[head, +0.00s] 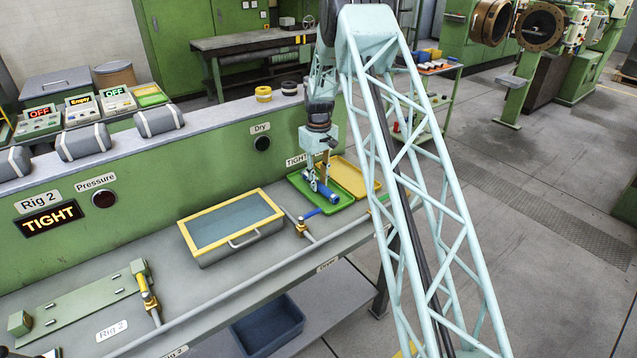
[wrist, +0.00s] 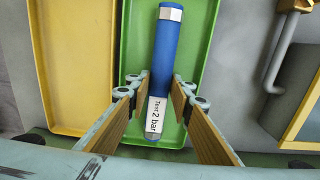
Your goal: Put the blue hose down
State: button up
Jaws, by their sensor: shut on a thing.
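The blue hose (wrist: 166,62) is a short straight blue tube with silver end fittings and a white label reading "Test 2 bar". My gripper (head: 321,184) points down over the green tray (head: 342,202) and is shut on the hose near its labelled end. In the wrist view, my gripper's two wood-coloured pads (wrist: 158,105) stand on either side of the label. The hose (head: 327,196) lies level over the green tray (wrist: 194,62). I cannot tell whether it touches the tray floor.
A yellow tray (wrist: 72,70) stands beside the green one. A yellow-rimmed water basin (head: 236,221) is to the left on the bench, with a blue-handled valve (head: 302,227) between. The green wall panel (head: 215,160) rises behind. A "TIGHT" sign (head: 50,219) is lit.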

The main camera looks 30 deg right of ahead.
aim_at(318, 182)
jog(key=shift+f, duration=0.15)
jog(key=o, duration=0.9)
notch_tip(318, 182, up, 12)
jog(key=shift+r+p, duration=0.15)
jog(key=shift+p, duration=0.2)
dwell(0.8)
